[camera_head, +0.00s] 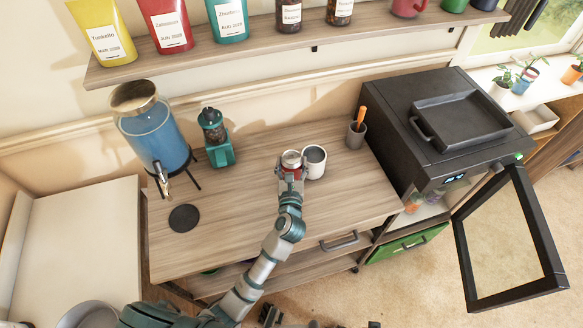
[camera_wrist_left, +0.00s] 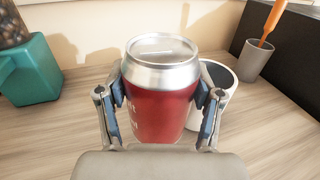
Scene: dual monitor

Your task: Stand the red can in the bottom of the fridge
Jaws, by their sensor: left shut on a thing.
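The red can (camera_head: 291,160) with a silver top is upright over the wooden counter, just left of the white mug. In the left wrist view the can (camera_wrist_left: 160,108) fills the space between the fingers. My left gripper (camera_head: 290,172) is shut on it, one finger on each side. I cannot tell whether the can's base touches the counter. The black fridge (camera_head: 395,135) stands at the right, with its glass-paned door (camera_head: 461,240) swung wide open. Some coloured items show low inside; most of the interior is hidden. Dark parts at the bottom edge may be my right gripper.
The white mug (camera_head: 314,162) stands close beside the can. A grey cup (camera_head: 356,134) with an orange-handled tool stands by the fridge. A blue dispenser (camera_head: 155,135) and teal grinder (camera_head: 217,145) are at the left. A black tray (camera_head: 460,118) lies on the fridge.

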